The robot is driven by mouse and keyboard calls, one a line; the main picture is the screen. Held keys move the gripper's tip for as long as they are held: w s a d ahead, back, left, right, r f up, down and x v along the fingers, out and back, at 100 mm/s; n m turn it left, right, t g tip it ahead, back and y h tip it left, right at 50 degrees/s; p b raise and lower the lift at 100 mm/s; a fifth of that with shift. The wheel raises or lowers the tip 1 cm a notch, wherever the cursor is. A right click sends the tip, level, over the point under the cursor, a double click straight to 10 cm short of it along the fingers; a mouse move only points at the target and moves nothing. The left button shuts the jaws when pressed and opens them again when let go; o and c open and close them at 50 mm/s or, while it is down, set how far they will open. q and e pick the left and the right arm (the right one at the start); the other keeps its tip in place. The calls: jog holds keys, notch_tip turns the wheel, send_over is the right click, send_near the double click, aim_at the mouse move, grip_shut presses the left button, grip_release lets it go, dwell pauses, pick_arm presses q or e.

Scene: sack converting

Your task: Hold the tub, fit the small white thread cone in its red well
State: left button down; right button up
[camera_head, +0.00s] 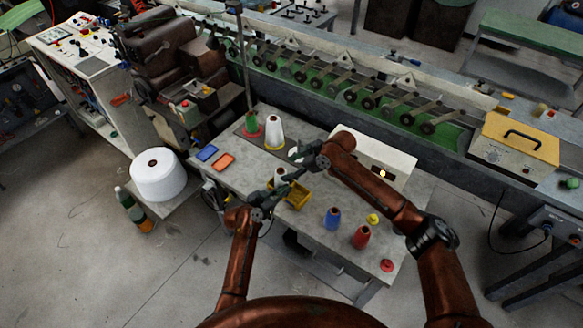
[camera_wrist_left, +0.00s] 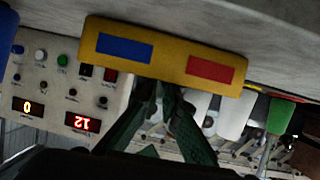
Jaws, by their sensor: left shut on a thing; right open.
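The yellow tub (camera_head: 299,197) is at the front edge of the grey table. The left wrist view shows its yellow wall (camera_wrist_left: 168,73) with a blue patch and a red patch (camera_wrist_left: 209,69). My left gripper (camera_head: 279,188) is shut on the tub's wall; its dark fingers also show in the left wrist view (camera_wrist_left: 160,100). A small white cone (camera_head: 280,172) shows at the tub's left end, and white (camera_wrist_left: 196,103) shows by the red patch. How deep it sits is hidden. My right gripper (camera_head: 299,157) is open above the table behind the tub, beside another whitish thing (camera_head: 294,152).
A green cone (camera_head: 251,123) and a larger white cone (camera_head: 274,133) stand at the back left. Blue (camera_head: 207,153) and orange (camera_head: 224,161) trays lie left. Blue (camera_head: 333,218) and red (camera_head: 361,236) cones stand right. A white control box (camera_head: 395,165) is behind my right arm.

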dwell(0.3)
pick_arm(q)
jog(key=c, duration=2)
grip_release()
jog(key=shift+c, duration=0.2)
jog(key=shift+s+a, duration=0.1)
